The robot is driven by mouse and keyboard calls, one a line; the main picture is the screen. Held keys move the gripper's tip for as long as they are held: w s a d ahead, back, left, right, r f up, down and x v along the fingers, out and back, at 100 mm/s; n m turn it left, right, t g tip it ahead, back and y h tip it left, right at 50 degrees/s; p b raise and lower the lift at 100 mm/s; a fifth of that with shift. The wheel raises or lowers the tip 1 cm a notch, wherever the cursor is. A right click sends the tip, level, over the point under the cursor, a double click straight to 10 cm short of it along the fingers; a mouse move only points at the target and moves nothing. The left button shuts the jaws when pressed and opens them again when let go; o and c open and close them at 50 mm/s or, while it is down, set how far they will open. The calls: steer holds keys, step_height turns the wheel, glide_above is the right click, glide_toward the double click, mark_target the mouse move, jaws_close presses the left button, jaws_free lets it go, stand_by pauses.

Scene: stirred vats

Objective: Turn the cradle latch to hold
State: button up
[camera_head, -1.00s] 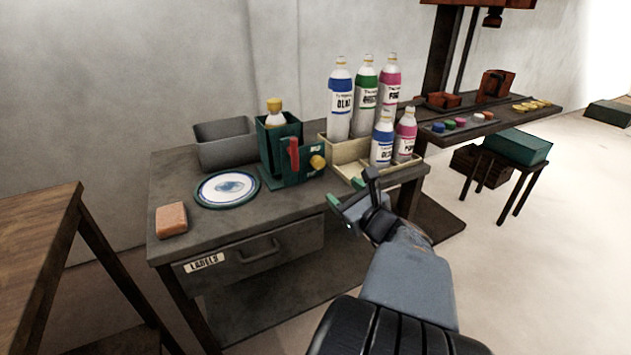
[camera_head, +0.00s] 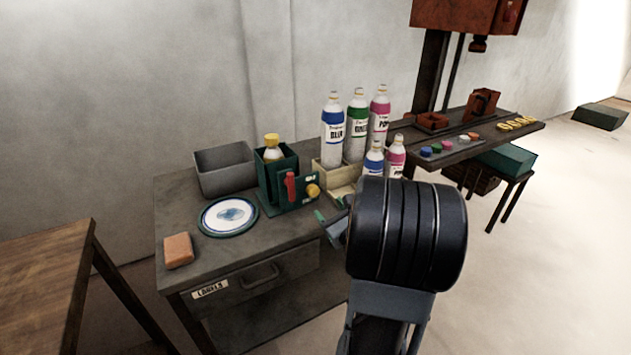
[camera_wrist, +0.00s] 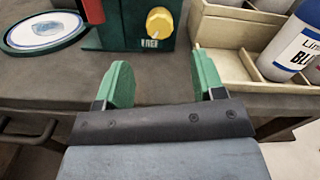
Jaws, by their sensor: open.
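The green cradle (camera_head: 268,180) stands on the grey workbench with a yellow-capped bottle (camera_head: 272,147) in it. A red lever (camera_head: 290,187) stands upright on its front, and a yellow knob (camera_head: 312,190) sits to the lever's right. In the wrist view the yellow knob (camera_wrist: 159,22) is above a small label, and part of the red lever (camera_wrist: 50,28) shows at upper left. My gripper (camera_wrist: 163,85) is open and empty, its green fingertips in front of and below the knob, apart from it. In the head view my arm partly hides the gripper (camera_head: 328,222).
A wooden crate (camera_head: 333,177) with several labelled bottles stands right of the cradle. A grey bin (camera_head: 224,168), a round plate (camera_head: 228,216) and an orange block (camera_head: 178,250) are to the left. The bench's front edge (camera_wrist: 30,103) lies below my fingers.

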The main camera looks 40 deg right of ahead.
mark_target(315, 194)
steer(key=w, duration=0.2)
steer(key=w+b, duration=0.1)
steer(key=w, duration=0.1)
steer(key=w+d+b, duration=0.1)
steer(key=w, duration=0.1)
steer(key=shift+w, duration=1.1)
steer(key=c, duration=0.9)
